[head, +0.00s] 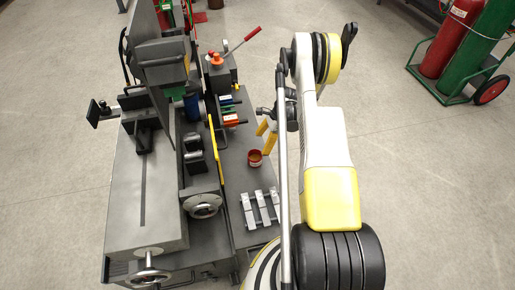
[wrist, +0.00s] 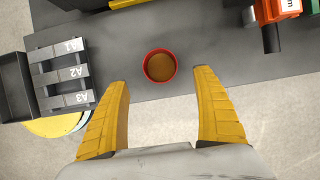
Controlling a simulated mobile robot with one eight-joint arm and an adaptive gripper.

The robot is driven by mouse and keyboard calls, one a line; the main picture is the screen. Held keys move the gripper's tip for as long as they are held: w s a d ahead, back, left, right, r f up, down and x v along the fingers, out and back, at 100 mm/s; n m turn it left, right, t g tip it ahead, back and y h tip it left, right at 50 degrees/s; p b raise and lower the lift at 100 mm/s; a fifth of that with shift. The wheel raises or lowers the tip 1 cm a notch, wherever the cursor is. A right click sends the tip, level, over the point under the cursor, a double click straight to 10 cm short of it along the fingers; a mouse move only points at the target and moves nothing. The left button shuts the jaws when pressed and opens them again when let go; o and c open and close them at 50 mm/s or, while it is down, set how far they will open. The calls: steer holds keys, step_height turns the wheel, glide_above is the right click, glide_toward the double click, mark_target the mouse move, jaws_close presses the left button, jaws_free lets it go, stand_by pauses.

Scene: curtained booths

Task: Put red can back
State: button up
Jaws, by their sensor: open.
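The red can (head: 255,158) stands on the dark grey bench top (head: 238,178), near its right edge. In the wrist view the can (wrist: 174,66) appears from above as a red rim around a brown inside. My gripper (head: 267,136) is open, with its yellow fingers just behind the can in the head view. In the wrist view my gripper (wrist: 163,80) has its fingertips spread wide, below and to either side of the can. Nothing is between the fingers, and the can's lower side is hidden from above.
Orange and green items (head: 230,120) stand farther back. A large grey machine (head: 150,190) borders the bench on the left. Bare bench surrounds the can.

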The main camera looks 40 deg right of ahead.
steer(key=w+a+r+n+h, duration=0.1)
steer(key=a+r+n, duration=0.25)
steer(key=r, duration=0.65)
steer(key=a+r+n+t+h, duration=0.1)
steer(key=a+r+n, duration=0.3)
steer(key=r, duration=0.6)
steer(key=w+a+r+n+h, duration=0.15)
steer(key=a+r, duration=0.35)
steer(key=r, duration=0.5)
steer(key=s+a+r+n+t, duration=0.2)
steer(key=s+a+r+n, duration=0.4)
steer(key=s+a+r, duration=0.3)
steer(key=s+a+r+n+t, duration=0.2)
steer(key=s+a+n, duration=0.6)
steer(key=s, duration=0.2)
steer(key=shift+s+r+p, duration=0.3)
steer(key=shift+s, duration=0.1)
steer(key=shift+h, duration=0.25)
